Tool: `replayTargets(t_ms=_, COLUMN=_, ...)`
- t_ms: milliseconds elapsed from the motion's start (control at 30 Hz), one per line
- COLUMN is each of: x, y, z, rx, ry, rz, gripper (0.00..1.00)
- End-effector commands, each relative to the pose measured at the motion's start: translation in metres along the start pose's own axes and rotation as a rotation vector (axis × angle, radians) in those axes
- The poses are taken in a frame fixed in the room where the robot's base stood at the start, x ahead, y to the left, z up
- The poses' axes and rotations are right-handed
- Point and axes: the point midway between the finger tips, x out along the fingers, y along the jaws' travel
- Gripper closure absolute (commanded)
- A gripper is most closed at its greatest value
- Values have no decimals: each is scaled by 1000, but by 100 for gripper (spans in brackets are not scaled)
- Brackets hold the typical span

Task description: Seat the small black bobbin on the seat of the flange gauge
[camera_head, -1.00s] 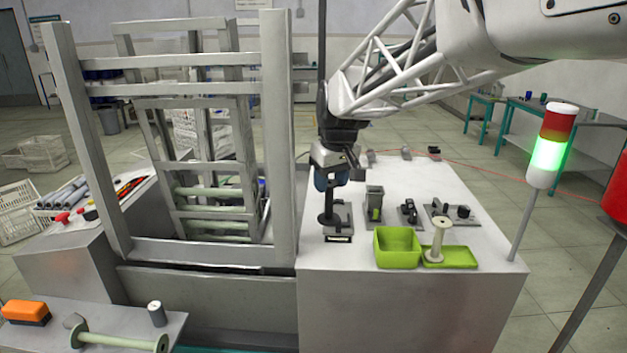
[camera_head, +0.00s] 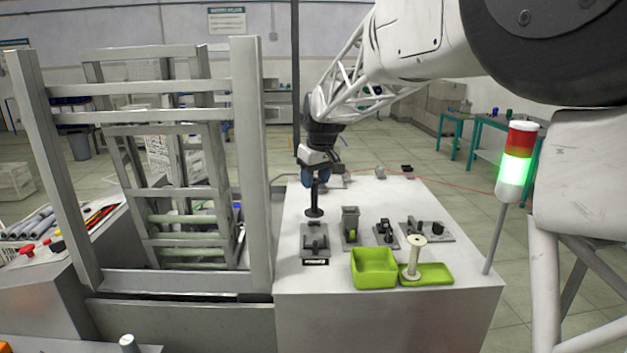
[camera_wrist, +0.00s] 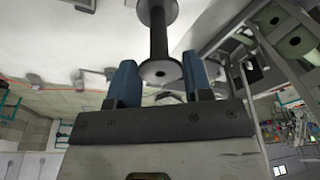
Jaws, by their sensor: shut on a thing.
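My gripper (camera_head: 316,178) has blue fingers and is shut on the small black bobbin (camera_head: 315,199), which hangs upright below it. In the wrist view the bobbin's black core (camera_wrist: 158,38) and round end flange (camera_wrist: 160,72) show between the two blue fingers (camera_wrist: 160,85). In the head view its lower flange appears just behind or above a grey plate with a dark holder (camera_head: 314,242), apart from it. This plate seems to be the flange gauge, but I cannot read its label. Its holder looks empty.
To the right stand a grey upright fixture with a green part (camera_head: 350,225), a small black fixture (camera_head: 386,234) and a plate with a black knob (camera_head: 428,229). In front are a green bin (camera_head: 374,268) and a green tray (camera_head: 438,272) with a pale spool. A metal frame (camera_head: 255,170) rises left.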

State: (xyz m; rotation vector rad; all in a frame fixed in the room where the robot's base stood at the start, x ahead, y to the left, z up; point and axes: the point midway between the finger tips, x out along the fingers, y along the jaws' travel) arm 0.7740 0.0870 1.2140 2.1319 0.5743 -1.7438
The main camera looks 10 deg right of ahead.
Motion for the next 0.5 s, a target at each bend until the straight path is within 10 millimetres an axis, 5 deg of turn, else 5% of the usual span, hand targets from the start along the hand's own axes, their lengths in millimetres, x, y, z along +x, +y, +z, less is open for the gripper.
replayTargets(t_ms=500, x=8, y=0, z=2, rx=0, ry=0, rz=0, gripper=68)
